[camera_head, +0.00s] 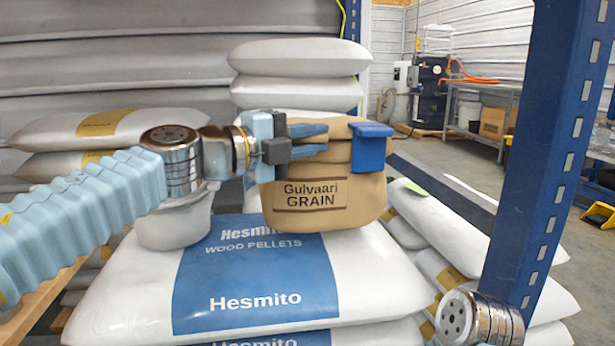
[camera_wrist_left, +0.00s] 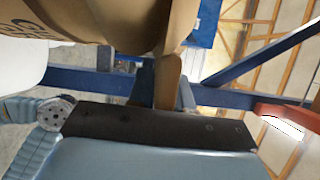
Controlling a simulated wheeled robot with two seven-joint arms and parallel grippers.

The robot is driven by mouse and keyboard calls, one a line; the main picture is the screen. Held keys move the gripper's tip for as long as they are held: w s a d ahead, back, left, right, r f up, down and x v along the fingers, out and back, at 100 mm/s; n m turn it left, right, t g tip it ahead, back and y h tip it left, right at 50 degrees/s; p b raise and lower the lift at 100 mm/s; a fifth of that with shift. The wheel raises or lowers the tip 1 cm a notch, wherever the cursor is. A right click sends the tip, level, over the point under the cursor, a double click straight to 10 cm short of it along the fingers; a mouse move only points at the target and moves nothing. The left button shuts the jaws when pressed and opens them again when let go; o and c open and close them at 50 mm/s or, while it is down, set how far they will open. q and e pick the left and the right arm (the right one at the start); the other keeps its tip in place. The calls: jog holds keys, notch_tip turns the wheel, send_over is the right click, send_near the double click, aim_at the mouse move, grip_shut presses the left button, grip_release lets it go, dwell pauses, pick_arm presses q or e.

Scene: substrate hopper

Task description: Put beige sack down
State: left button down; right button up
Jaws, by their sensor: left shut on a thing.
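The beige sack (camera_head: 335,205), labelled "Gulvaari GRAIN", is upright in the head view, in front of or on the top white Hesmito pellet sack (camera_head: 130,290). I cannot tell whether its bottom touches that sack. My left gripper (camera_head: 318,139) comes in from the left and is shut on the beige sack's upper part. A blue clip (camera_head: 371,146) sits on the sack's top right. In the left wrist view the beige sack (camera_wrist_left: 110,20) fills the top, with a fold of it between the fingers (camera_wrist_left: 165,82). My right gripper is out of view.
A whitish bucket (camera_head: 175,222) stands behind my left arm on the pellet sack. White sacks (camera_head: 298,58) are stacked behind. A blue rack post (camera_head: 550,150) rises at the right, with more sacks (camera_head: 440,225) beside it. Open floor lies at the back right.

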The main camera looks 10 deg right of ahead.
pick_arm(q)
notch_tip(320, 180, down, 3)
jog(key=shift+s+b, duration=0.1)
jog(key=shift+b, duration=0.85)
jog(key=shift+f, duration=0.1)
jog(key=c, duration=1.1)
grip_release()
jog(key=shift+f, duration=0.15)
jog(key=shift+o, duration=0.2)
jog(key=v, duration=1.2)
jog(key=shift+p, duration=0.3)
